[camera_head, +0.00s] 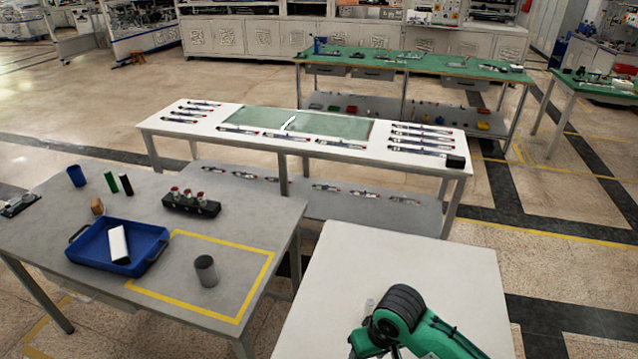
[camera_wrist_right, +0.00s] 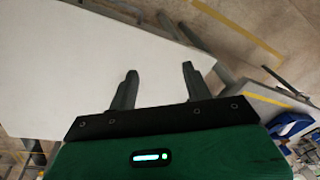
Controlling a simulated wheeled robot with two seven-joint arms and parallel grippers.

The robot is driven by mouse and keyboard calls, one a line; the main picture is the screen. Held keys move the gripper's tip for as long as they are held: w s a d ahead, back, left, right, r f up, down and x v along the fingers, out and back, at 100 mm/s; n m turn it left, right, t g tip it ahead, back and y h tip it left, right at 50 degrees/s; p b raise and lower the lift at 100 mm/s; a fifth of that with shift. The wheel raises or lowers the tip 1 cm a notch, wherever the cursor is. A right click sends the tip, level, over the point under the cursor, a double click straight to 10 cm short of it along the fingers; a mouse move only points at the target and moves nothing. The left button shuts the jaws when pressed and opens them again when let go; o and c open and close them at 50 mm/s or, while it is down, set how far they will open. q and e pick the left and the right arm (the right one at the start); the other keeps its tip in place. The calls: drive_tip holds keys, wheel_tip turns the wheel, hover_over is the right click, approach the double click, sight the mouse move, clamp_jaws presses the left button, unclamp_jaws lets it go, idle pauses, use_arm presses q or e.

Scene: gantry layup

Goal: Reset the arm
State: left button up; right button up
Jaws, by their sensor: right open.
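My right arm, green with black joints, reaches over the white table (camera_head: 420,255) at the bottom of the head view. Its gripper is not clearly visible there, hidden by the arm links and the frame's lower edge. In the right wrist view my right gripper (camera_wrist_right: 159,76) has its two dark fingers spread apart with nothing between them. The white table (camera_wrist_right: 60,65) also shows beyond the fingers in this view. My left arm and gripper are in neither view.
A grey table at left holds a blue tray (camera_head: 93,259) with a white item, a grey cylinder (camera_head: 206,270) and a black rack (camera_head: 191,206). A long white bench (camera_head: 255,160) stands behind. Most of the near white table is bare.

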drive_tip(key=s+d+f+m+t+h, duration=0.1)
drive_tip(key=s+d, duration=0.5)
drive_tip(key=s, duration=0.2)
drive_tip(key=s+d+m+t+h, duration=0.1)
drive_tip(key=s+d+t, duration=0.1)
drive_tip(key=s+d, duration=0.55)
drive_tip(key=s+a+f+g, duration=0.1)
drive_tip(key=s+f+g, duration=0.15)
drive_tip(key=f, duration=3.05)
drive_tip(key=s+d+f, duration=0.3)
drive_tip(key=s+f, duration=1.5)
drive_tip(key=s, duration=0.1)
drive_tip(key=shift+d+n, duration=0.2)
drive_tip(key=shift+n, duration=0.2)
